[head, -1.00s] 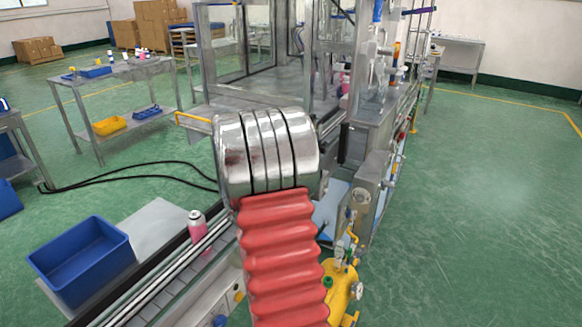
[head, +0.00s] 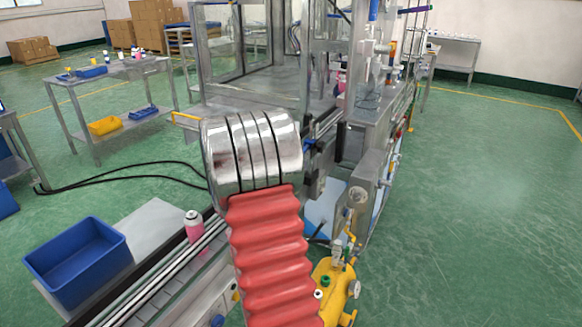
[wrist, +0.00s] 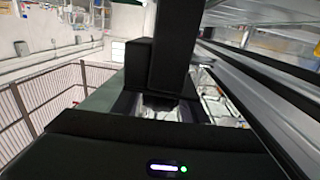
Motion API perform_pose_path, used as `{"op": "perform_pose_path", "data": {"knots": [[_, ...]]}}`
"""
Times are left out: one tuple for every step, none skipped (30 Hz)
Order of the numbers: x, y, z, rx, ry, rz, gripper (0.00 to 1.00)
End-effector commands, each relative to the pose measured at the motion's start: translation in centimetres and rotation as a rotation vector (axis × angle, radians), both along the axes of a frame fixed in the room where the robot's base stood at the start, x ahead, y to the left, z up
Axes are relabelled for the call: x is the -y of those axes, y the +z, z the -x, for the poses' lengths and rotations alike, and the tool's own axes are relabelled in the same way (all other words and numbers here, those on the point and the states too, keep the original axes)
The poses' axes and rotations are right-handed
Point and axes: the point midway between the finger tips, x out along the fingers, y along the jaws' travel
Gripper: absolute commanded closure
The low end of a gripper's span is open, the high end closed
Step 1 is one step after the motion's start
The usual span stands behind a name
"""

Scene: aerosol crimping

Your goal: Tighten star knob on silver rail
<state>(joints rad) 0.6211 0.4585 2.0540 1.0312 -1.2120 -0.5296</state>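I cannot make out the star knob in either view. In the wrist view, a long silver rail (wrist: 262,82) runs diagonally close along the right side. My gripper (wrist: 165,100) shows there as a dark body with a black upright part in the middle, to the left of the rail. Its fingertips are not clear, so I cannot tell whether it is open or shut, or whether it touches anything. In the head view, my arm with its red sleeve and shiny rings covers the middle of the machine and hides what lies behind it.
A conveyor (head: 165,285) with a pink can (head: 194,226) runs at lower left, beside a blue bin (head: 78,262). A yellow tank (head: 335,285) with valves stands right of my arm. The glazed machine frame (head: 270,60) rises behind. Green floor (head: 480,200) at right is clear.

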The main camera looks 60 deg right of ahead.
Motion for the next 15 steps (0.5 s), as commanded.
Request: {"op": "perform_pose_path", "data": {"knots": [[0.01, 0.01, 0.01, 0.000, 0.000, 0.000, 0.57], [0.01, 0.01, 0.01, 0.000, 0.000, 0.000, 0.55], [0.01, 0.02, 0.01, 0.000, 0.000, 0.000, 0.52], [0.01, 0.02, 0.01, 0.000, 0.000, 0.000, 0.50], [0.01, 0.02, 0.01, 0.000, 0.000, 0.000, 0.49], [0.01, 0.03, 0.01, 0.000, 0.000, 0.001, 0.49], [0.01, 0.03, 0.01, 0.000, 0.000, 0.001, 0.49], [0.01, 0.03, 0.01, 0.000, 0.000, 0.001, 0.49], [0.01, 0.04, 0.01, 0.000, 0.000, 0.001, 0.49], [0.01, 0.04, 0.01, 0.000, 0.000, 0.001, 0.49], [0.00, 0.04, 0.01, 0.000, 0.000, 0.001, 0.49], [-0.04, 0.04, 0.00, 0.000, 0.000, 0.001, 0.49], [-0.10, 0.04, -0.01, 0.000, 0.000, 0.001, 0.49], [-0.19, 0.05, -0.02, 0.000, 0.001, 0.001, 0.49], [-0.38, 0.05, -0.03, 0.000, 0.001, 0.001, 0.49]]}}
